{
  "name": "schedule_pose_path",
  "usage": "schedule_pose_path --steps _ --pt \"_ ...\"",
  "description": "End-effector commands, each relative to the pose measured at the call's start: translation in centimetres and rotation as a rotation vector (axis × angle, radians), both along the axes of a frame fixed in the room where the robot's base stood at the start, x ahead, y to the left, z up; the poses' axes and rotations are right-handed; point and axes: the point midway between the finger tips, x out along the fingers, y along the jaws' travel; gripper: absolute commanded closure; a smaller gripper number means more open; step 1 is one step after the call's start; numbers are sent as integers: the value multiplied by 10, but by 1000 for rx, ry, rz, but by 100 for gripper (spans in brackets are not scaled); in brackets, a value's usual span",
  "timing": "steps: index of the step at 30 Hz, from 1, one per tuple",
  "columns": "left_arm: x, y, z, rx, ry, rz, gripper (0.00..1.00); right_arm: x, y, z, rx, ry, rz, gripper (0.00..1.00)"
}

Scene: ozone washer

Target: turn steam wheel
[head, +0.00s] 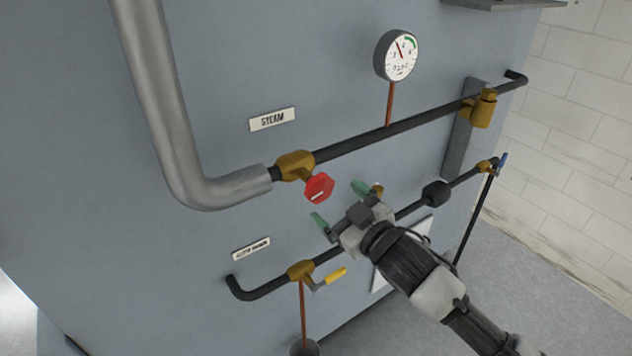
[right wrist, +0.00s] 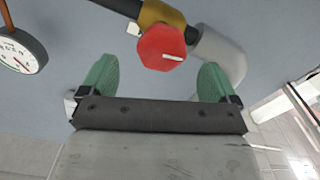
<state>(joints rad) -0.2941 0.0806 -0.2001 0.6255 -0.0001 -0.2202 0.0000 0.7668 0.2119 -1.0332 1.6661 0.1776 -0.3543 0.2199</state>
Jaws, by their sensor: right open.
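The red steam wheel (head: 319,188) sits on a brass valve (head: 295,165) on the upper dark pipe, under the STEAM label (head: 272,119). A white mark shows on its face. My right gripper (head: 340,204) is open and empty, with green fingertips spread, just below and right of the wheel in the head view. In the right wrist view the wheel (right wrist: 161,48) appears ahead, between and beyond the two green fingers (right wrist: 157,78); no contact shows. My left gripper is not in view.
A yellow-handled valve (head: 336,276) is on the lower pipe, left of my right gripper. A round gauge (head: 397,56) stands above the upper pipe. A thick grey pipe (head: 160,100) bends down to the steam valve. A blue-handled valve (head: 501,162) is at right.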

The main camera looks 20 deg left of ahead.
Motion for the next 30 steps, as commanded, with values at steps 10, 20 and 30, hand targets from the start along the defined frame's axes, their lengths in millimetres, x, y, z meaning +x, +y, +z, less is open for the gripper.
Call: schedule_pose_path --steps 10,20,30 --pt "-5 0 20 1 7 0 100 35 45 2 1 1 -1 9" --pt "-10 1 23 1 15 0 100 46 59 0 0 0 -1 9" --pt "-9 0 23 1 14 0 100 46 59 0 0 0 -1 26"
